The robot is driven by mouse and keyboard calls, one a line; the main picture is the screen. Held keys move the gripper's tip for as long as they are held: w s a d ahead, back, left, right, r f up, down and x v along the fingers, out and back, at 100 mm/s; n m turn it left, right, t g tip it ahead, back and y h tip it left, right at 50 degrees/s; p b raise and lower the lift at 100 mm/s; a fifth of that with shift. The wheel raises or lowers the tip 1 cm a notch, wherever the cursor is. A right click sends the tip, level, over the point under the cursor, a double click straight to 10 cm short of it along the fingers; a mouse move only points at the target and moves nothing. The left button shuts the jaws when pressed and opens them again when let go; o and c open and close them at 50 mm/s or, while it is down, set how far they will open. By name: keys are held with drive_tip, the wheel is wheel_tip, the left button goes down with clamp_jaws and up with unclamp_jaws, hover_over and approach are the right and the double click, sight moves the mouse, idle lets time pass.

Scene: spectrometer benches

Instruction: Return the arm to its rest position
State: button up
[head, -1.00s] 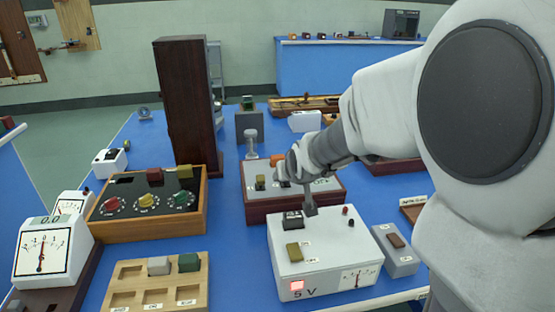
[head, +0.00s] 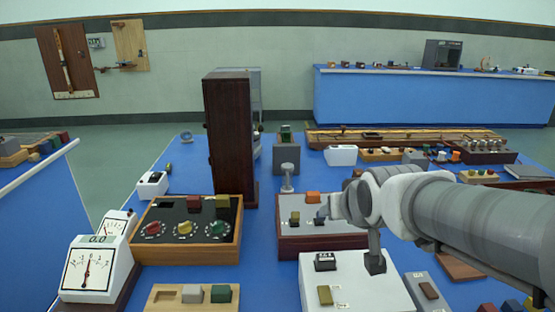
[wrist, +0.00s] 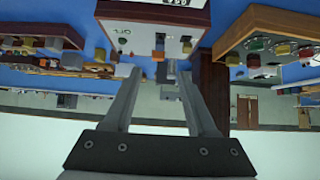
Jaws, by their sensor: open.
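My arm (head: 450,215) reaches in from the right in the head view, held level above the bench. My gripper (head: 326,212) is at its left end, over the front of the grey-topped box with a dark red base (head: 343,244). In the wrist view my gripper (wrist: 148,70) has its two fingers apart with nothing between them. That view is upside down, and the grey-topped box (wrist: 135,38) shows beyond the fingertips. In the head view the fingers are small and partly hidden by the wrist.
The white power box (head: 375,290) lies below my wrist. The knob box (head: 150,254), dial meter (head: 88,270) and tall dark cabinet (head: 228,140) stand to the left. A wooden rail (head: 400,138) lies at the back. Some blue bench top (head: 262,275) between boxes is bare.

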drive_tip(key=shift+s+r, duration=0.35)
drive_tip(key=shift+s, duration=0.1)
drive_tip(key=s+f+g+p, duration=0.15)
drive_tip(key=s+g, duration=0.25)
drive_tip(key=s, duration=1.2)
wheel_tip(320, 180, up, 14)
drive_tip(key=p, duration=1.3)
drive_tip(key=shift+f, duration=0.15)
drive_tip(key=shift+w, duration=0.15)
